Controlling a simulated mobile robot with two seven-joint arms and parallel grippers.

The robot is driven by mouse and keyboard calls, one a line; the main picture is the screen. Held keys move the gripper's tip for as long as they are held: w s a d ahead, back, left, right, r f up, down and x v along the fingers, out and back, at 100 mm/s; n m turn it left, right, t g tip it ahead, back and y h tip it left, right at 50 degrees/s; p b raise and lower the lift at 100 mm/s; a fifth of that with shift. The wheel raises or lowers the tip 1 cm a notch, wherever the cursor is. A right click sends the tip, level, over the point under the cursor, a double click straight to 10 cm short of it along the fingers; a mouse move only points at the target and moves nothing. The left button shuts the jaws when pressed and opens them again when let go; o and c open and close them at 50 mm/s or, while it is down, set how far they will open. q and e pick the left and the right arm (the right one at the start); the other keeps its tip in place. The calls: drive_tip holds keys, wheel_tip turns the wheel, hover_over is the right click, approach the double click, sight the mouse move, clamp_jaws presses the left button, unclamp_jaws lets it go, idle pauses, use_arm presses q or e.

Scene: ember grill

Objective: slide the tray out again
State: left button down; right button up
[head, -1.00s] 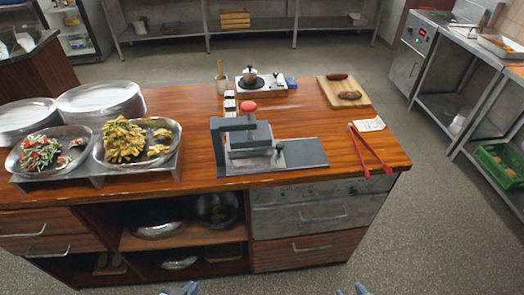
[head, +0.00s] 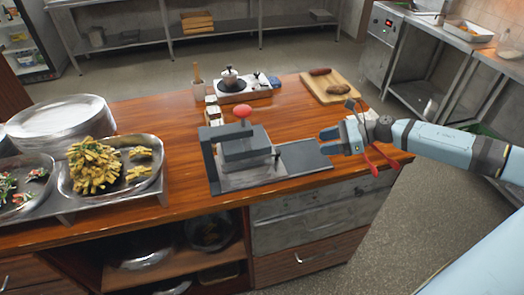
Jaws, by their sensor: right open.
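A lighter metal slab (head: 245,177) shows under the raised dark block, at the unit's front. My right gripper (head: 323,141) is open and empty, its fingers pointing left over or just behind the plate's right end. I cannot tell whether it touches the plate. My left gripper is out of view.
Red tongs (head: 374,165) lie under and beside my right wrist, partly hidden. A cutting board (head: 330,94) with sausage or meat pieces lies behind. A small burner with a pot (head: 230,79) stands behind the unit. Food platters (head: 90,190) fill the left side.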

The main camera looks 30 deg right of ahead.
sight(282, 162)
drive_tip(key=shift+w+a+f, duration=0.15)
drive_tip(key=shift+a, duration=0.15)
drive_tip(key=p+x, duration=0.3)
drive_tip(key=x, duration=0.8)
drive_tip(key=shift+w+a, duration=0.25)
drive_tip(key=shift+w+a+f, duration=0.25)
drive_tip(key=shift+a, duration=0.15)
clamp_jaws()
